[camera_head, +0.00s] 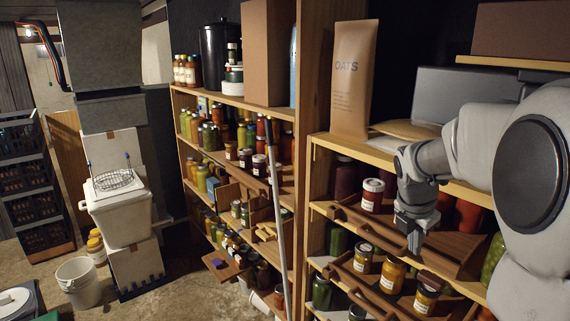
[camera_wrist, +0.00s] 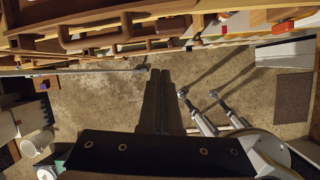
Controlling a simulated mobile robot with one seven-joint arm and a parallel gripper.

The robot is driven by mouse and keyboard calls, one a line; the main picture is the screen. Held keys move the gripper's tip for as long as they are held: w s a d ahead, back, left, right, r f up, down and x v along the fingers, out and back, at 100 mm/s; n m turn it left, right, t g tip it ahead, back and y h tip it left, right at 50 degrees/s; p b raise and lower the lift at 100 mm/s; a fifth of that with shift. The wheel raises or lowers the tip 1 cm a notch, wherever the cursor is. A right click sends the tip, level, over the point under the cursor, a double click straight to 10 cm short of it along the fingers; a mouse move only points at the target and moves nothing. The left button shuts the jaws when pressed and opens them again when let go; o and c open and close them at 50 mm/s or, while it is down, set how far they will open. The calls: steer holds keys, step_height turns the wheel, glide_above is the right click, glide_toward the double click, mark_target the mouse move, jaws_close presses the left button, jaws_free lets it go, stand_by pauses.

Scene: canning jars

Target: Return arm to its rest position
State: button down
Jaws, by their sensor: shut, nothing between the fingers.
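My gripper (camera_head: 414,243) hangs down at the end of my bent arm in the head view, in front of the right-hand shelves. It is shut and holds nothing. A red jar with a white lid (camera_head: 372,195) stands on the shelf to its left, apart from it. In the wrist view the two dark fingers (camera_wrist: 161,78) lie close together over the concrete floor. My arm hides part of the shelves on the right.
The wooden shelves (camera_head: 307,90) hold many jars, and an oats bag (camera_head: 348,85) stands on top. A pale pole (camera_head: 279,215) leans against the left shelves. A white bucket (camera_head: 78,278) and stacked white bins (camera_head: 120,212) stand at left. The floor (camera_wrist: 100,105) between is mostly clear.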

steer(key=s+a+r+m+t+y, duration=0.1)
steer(key=s+a+m, duration=0.7)
steer(key=s+m, duration=0.3)
steer(key=s+a+r+m+t+y+b, duration=0.1)
steer(key=s+a+m+y, duration=0.1)
steer(key=s+a+m, duration=0.6)
steer(key=shift+s+a+m+t, duration=0.4)
steer(key=shift+s+m, duration=1.4)
steer(key=shift+m, duration=0.1)
steer(key=shift+r, duration=0.1)
